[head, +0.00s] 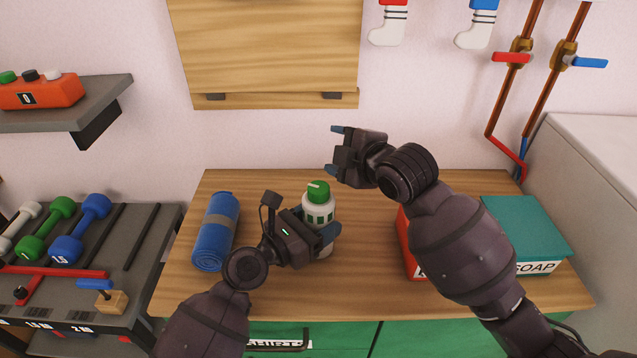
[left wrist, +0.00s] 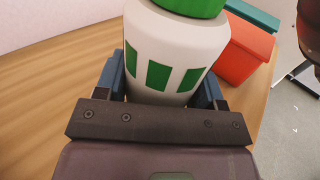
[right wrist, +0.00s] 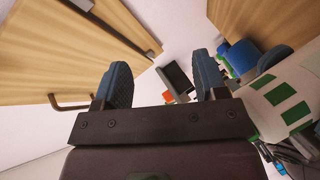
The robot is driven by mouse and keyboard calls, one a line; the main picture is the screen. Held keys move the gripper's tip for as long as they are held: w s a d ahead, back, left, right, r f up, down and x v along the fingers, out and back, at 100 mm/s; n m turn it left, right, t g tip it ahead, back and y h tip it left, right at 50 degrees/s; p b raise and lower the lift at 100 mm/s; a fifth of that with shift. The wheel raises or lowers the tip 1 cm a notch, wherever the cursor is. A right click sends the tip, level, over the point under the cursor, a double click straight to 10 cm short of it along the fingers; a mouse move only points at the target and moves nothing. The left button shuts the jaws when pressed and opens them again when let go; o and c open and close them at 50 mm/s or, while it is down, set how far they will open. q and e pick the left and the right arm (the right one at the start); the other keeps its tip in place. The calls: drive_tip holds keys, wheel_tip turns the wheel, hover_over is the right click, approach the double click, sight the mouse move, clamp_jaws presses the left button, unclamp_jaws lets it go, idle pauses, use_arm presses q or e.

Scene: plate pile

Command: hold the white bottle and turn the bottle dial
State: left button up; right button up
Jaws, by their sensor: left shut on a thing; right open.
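The white bottle (head: 318,212) with green blocks stands upright on the wooden table. Its green dial (head: 318,191) on top has a pale mark. My left gripper (head: 316,232) is shut around the bottle's body. In the left wrist view the bottle (left wrist: 172,55) sits between the two blue fingers, its dial (left wrist: 190,7) cut off by the top edge. My right gripper (head: 333,150) is open and empty, above and a little right of the dial. In the right wrist view the bottle (right wrist: 285,97) shows at the right, outside the open fingers (right wrist: 160,85).
A rolled blue towel (head: 216,232) lies left of the bottle. A red box (head: 411,258), partly behind my right arm, and a teal-lidded SOAP box (head: 525,230) stand at the right. A wooden cabinet (head: 265,45) hangs above. The table (head: 345,290) is bare in front of the bottle.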

drive_tip(key=a+r+n+g, duration=0.2)
drive_tip(key=a+n+g, duration=0.1)
drive_tip(key=a+g, duration=0.15)
wheel_tip(320, 180, up, 8)
drive_tip(key=n+g+h, duration=0.6)
drive_tip(key=g+h, duration=0.1)
drive_tip(key=h, duration=0.1)
hover_over(319, 187)
wheel_tip(319, 187, down, 12)
drive_tip(key=shift+r, duration=0.1)
drive_tip(key=c, duration=0.9)
drive_tip(key=shift+c, duration=0.2)
